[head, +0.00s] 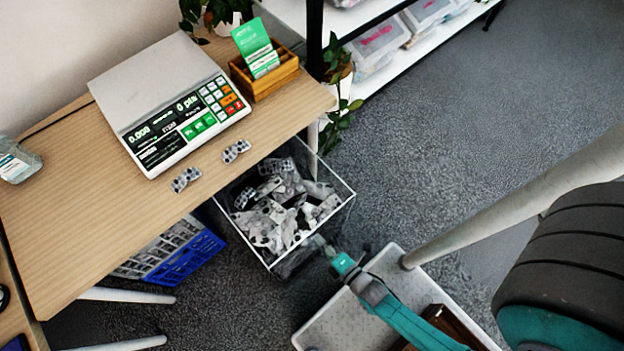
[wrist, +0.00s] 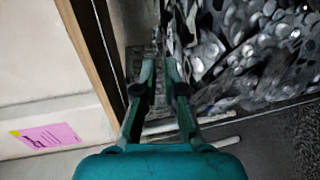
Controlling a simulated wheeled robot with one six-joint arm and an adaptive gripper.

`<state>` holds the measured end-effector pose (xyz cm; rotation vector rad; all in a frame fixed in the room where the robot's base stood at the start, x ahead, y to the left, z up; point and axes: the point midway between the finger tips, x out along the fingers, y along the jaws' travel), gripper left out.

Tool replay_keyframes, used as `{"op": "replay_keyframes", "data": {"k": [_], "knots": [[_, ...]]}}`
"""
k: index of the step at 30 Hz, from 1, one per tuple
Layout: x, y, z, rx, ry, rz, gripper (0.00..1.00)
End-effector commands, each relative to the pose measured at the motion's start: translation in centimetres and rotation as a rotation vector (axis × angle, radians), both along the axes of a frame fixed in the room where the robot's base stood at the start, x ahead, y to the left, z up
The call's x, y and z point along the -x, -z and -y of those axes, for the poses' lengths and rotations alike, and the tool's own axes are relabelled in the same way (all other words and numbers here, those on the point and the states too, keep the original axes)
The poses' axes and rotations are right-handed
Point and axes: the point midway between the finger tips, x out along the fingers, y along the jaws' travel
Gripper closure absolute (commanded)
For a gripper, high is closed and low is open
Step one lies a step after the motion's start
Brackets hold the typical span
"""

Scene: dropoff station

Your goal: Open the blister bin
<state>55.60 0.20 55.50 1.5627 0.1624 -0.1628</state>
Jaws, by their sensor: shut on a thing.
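The blister bin (head: 344,207) is an open-topped box under the desk's right end in the head view. It stands out past the desk edge and is heaped with silver blister packs (head: 280,212). My gripper (head: 328,250) is at its near right side, low by the rim. In the wrist view my gripper (wrist: 160,70) has its fingers close together beside the bin, with the blister packs (wrist: 250,45) to the right. It is shut on the bin's edge or handle; the exact contact is hard to see.
A wooden desk (head: 90,215) bears a scale (head: 165,100), a wooden card box (head: 270,78) and two loose blister packs (head: 235,151). A blue crate (head: 185,258) stands below the desk. Shelving (head: 385,65) is at the back.

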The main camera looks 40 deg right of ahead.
Motion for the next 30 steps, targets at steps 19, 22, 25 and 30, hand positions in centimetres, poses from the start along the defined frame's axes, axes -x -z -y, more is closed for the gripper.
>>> {"op": "replay_keyframes", "data": {"k": [19,22,25,30], "knots": [[1.24,0.17,-0.02,0.001,-0.001,-0.005,0.71],[1.19,0.13,-0.02,0.001,-0.001,-0.004,0.66],[1.14,0.1,-0.01,0.001,-0.001,-0.003,0.66],[1.12,-0.1,0.0,0.0,0.0,-0.002,0.66]]}}
